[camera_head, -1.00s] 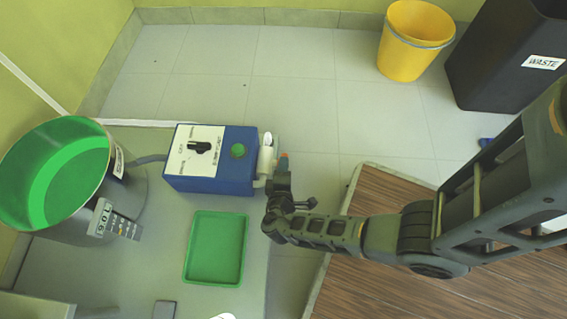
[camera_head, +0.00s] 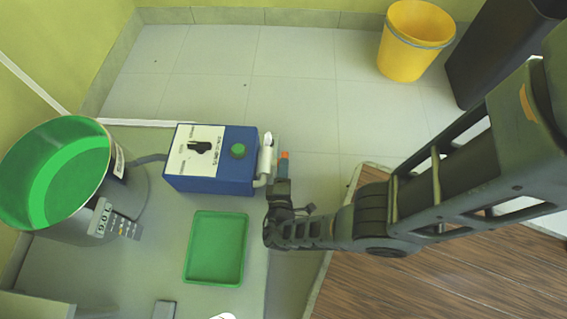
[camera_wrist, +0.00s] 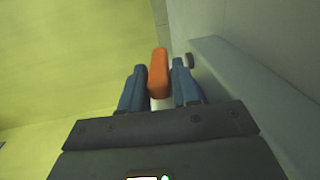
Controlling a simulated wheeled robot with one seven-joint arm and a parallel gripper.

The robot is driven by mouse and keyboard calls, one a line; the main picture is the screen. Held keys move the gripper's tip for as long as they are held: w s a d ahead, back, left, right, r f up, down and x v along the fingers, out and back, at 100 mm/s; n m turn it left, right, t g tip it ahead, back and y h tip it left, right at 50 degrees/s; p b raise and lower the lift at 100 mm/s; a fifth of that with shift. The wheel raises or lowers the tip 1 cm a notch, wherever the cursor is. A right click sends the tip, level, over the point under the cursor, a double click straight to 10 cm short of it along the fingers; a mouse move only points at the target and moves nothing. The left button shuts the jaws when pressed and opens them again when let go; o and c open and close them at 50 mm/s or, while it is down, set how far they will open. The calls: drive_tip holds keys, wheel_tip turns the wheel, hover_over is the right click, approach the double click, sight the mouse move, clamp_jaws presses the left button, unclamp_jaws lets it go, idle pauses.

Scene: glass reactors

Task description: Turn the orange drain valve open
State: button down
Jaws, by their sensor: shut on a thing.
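The orange drain valve handle (camera_wrist: 158,75) stands between the two blue-grey fingers of my gripper (camera_wrist: 159,88) in the wrist view. My gripper is shut on it, and the handle's far end sticks out past the fingertips. In the head view the orange handle (camera_head: 284,158) shows as a small upright piece just right of the white pipe (camera_head: 265,158) on the blue control box (camera_head: 211,160). My gripper (camera_head: 281,180) is directly below it there. The valve body is mostly hidden, so I cannot tell how far it is turned.
A green tray (camera_head: 216,248) lies on the grey bench (camera_head: 168,225) below the box. A steel pot with a green inside (camera_head: 60,175) stands at the left. A yellow bucket (camera_head: 410,45) and a black bin (camera_head: 490,50) stand on the floor at the back right.

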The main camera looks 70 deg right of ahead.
drive_tip(key=shift+s+d, duration=0.1)
drive_tip(key=c, duration=1)
unclamp_jaws()
drive_tip(key=shift+o, duration=0.2)
drive_tip(key=f+v, duration=0.1)
drive_tip(key=v, duration=0.6)
drive_tip(key=shift+a+r, duration=0.4)
drive_tip(key=shift+r, duration=0.05)
drive_tip(key=shift+s, duration=0.15)
